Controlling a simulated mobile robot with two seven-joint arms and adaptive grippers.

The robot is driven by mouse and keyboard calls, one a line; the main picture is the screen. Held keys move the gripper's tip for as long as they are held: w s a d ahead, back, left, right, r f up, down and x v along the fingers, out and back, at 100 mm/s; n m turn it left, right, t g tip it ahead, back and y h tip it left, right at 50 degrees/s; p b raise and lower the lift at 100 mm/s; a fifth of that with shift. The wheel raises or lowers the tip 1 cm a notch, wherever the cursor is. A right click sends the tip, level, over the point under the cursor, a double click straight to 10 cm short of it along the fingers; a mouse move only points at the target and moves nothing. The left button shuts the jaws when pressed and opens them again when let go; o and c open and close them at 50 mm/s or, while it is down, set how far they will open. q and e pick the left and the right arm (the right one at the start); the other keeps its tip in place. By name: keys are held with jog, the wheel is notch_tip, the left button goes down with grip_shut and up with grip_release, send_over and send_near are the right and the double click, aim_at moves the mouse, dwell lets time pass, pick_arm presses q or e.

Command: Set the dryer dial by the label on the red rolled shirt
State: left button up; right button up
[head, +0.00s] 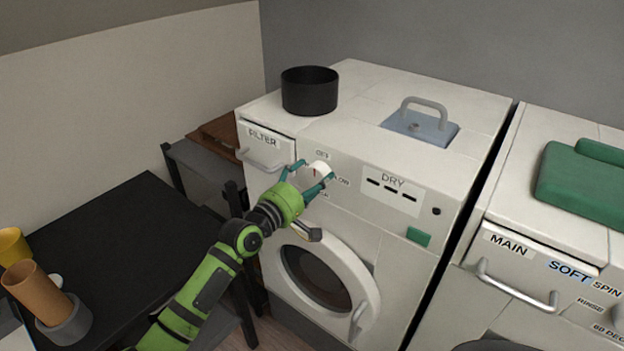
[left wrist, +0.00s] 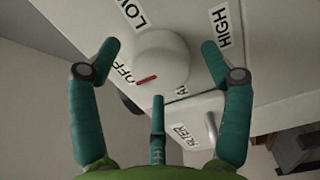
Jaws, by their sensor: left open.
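The dryer (head: 350,140) has a round white dial (head: 320,168) on its front panel. In the left wrist view the dial (left wrist: 165,58) has a red mark that points toward OFF. The labels LOW, HIGH and OFF show around it, and a further label is partly hidden. My left gripper (head: 308,175) is at the dial, open. In the left wrist view the fingers of my left gripper (left wrist: 160,75) stand spread on both sides of the dial, with gaps visible. I see no red rolled shirt. My right gripper is not in view.
A black pot (head: 310,92) and a blue-grey plate with a handle (head: 420,125) are on the dryer top. A washer (head: 550,230) with a green folded cloth (head: 585,185) stands at right. A black table (head: 110,235) with cups is at left.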

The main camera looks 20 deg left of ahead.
pick_arm(q)
jog(key=c, duration=1.2)
jog(key=shift+o, duration=0.2)
jog(key=shift+m, duration=0.4)
jog(key=m, duration=0.3)
jog(key=shift+m, duration=0.4)
jog(key=m, duration=0.4)
jog(key=shift+m, duration=0.3)
jog(key=m, duration=0.8)
jog(key=shift+p, duration=0.4)
jog(key=shift+m, duration=0.4)
jog(key=shift+r, duration=0.1)
